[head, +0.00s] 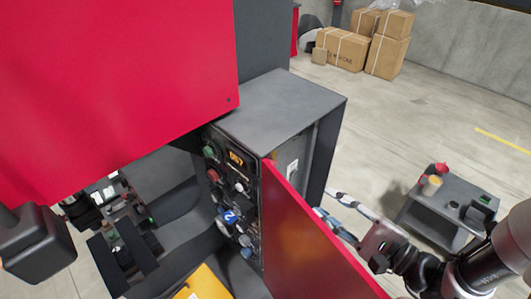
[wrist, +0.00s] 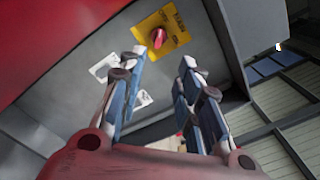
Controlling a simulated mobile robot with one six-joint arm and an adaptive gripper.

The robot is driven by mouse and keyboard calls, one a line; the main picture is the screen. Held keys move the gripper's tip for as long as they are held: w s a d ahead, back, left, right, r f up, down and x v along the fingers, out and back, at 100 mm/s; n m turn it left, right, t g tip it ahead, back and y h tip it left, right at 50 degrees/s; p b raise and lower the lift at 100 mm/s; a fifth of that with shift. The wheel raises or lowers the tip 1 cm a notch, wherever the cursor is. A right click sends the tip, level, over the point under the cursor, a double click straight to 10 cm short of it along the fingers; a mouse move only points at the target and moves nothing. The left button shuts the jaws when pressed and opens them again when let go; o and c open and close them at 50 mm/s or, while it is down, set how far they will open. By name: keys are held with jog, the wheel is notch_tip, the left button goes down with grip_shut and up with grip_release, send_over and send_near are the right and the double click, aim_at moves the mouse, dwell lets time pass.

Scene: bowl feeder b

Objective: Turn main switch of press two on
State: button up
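The main switch (wrist: 158,38) is a red knob on a yellow plate (wrist: 178,27) on a grey panel, at the top middle of the wrist view. The plate's lettering is too small to read surely, and I cannot tell which position the knob points to. The switch does not show in the head view. My gripper (wrist: 160,60) is open and empty, its two blue-padded fingers pointing toward the switch, apart from it. In the head view my gripper (head: 325,203) is beside the grey cabinet (head: 280,100), just behind the red door.
An open red door (head: 315,240) stands between the control panel (head: 232,190) and my arm. Pale labels (wrist: 104,66) sit near the switch. A grey cart (head: 450,205) stands at the right. Cardboard boxes (head: 345,48) are at the back. Floor between is clear.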

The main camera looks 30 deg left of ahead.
jog(key=p+x, duration=0.3)
jog(key=x, duration=1.3)
jog(key=shift+a, duration=0.35)
jog(key=shift+f, duration=0.1)
jog(key=shift+c, duration=0.4)
grip_shut()
